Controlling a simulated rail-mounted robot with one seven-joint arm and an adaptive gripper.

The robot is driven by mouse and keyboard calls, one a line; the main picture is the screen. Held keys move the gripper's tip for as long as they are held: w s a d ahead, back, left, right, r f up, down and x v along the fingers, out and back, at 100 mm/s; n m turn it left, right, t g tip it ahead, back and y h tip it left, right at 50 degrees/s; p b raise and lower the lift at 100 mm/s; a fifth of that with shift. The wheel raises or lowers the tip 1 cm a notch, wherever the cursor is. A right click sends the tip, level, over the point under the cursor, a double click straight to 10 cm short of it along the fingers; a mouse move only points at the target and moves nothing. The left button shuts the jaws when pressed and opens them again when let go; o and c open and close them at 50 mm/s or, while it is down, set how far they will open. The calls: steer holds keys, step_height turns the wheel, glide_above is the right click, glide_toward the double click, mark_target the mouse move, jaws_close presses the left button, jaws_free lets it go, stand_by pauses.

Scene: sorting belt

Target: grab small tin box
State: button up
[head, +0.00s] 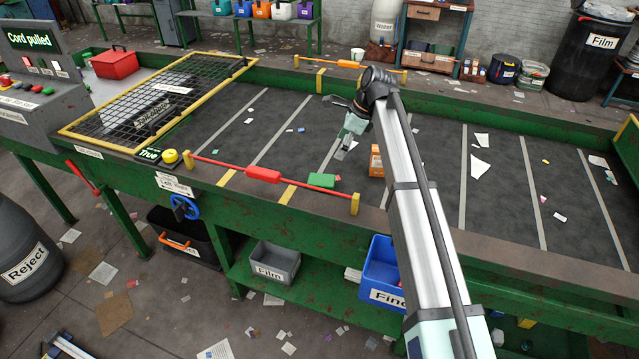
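My arm reaches over the sorting belt (285,120), and my gripper (346,142) hangs at its end, pointing down and left above the belt. It is small and partly turned away, so I cannot tell whether its fingers are open or shut. A small flat green box (322,180) lies on the belt near the front rail, below and left of the gripper and apart from it. An orange box (376,162) stands on the belt to the right of the gripper, partly behind my arm. I cannot tell for sure which thing is the tin box.
A red pull cord (262,174) runs along the belt's front edge, between yellow posts. A black mesh guard (165,100) with a yellow frame covers the belt's left end. Paper scraps (479,167) lie on the right part. A blue bin (381,262) and a grey Film bin (274,265) sit below.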

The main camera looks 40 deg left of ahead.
steer(key=p, duration=0.3)
glide_toward(322, 179)
steer(key=x, duration=0.5)
steer(key=shift+s, duration=0.25)
steer(key=shift+p+x, duration=1.05)
steer(key=shift+x, duration=1.55)
steer(key=shift+w, duration=0.1)
steer(key=c, duration=1.3)
